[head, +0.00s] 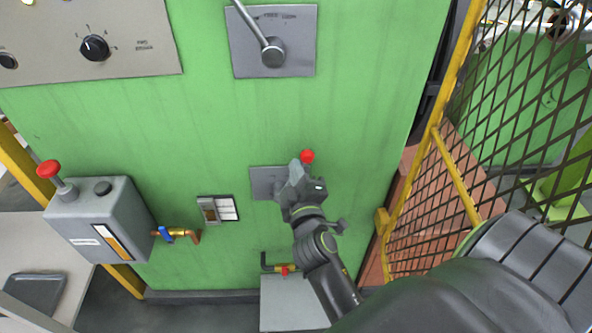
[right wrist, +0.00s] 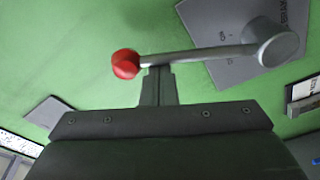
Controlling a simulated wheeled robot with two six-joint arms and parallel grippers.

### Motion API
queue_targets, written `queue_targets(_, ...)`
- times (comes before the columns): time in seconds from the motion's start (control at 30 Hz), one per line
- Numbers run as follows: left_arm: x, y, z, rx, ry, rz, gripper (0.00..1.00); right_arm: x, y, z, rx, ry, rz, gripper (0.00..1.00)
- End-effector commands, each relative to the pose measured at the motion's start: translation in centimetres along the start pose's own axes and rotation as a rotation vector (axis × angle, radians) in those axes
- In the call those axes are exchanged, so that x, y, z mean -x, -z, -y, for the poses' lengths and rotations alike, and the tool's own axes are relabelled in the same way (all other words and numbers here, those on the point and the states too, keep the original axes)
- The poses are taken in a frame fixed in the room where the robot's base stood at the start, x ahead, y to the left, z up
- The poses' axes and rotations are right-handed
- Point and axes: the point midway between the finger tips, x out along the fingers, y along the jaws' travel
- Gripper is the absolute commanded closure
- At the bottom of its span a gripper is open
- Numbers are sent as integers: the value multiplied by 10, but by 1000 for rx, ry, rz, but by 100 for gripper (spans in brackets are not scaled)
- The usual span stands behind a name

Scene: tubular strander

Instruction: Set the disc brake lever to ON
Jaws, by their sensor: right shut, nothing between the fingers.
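A lever with a red ball knob (head: 307,156) sits on a grey plate (head: 262,180) on the green panel; I take it as the disc brake lever. In the right wrist view its red knob (right wrist: 125,64), bare metal shaft (right wrist: 195,55) and round hub (right wrist: 277,43) show. My left gripper is not in view.
Another lever (head: 272,50) on a grey plate is above. A small switch plate (head: 218,209) is left of the lever. A yellow mesh guard (head: 440,180) is at right.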

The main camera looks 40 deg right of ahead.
Motion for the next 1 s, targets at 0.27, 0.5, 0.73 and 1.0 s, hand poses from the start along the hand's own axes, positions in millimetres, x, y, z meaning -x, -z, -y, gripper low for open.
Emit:
queue_targets(0.27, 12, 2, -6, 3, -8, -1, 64, -1, 9, -18, 0, -2, 0, 100)
queue_targets(0.5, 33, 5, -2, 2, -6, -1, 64, -6, 36, -65, 4, -17, -11, 100)
queue_targets(0.73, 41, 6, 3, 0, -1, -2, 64, -7, 47, -87, 2, -8, -5, 100)
queue_targets(1.0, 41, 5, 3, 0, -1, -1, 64, -7, 48, -89, 2, -2, -2, 100)
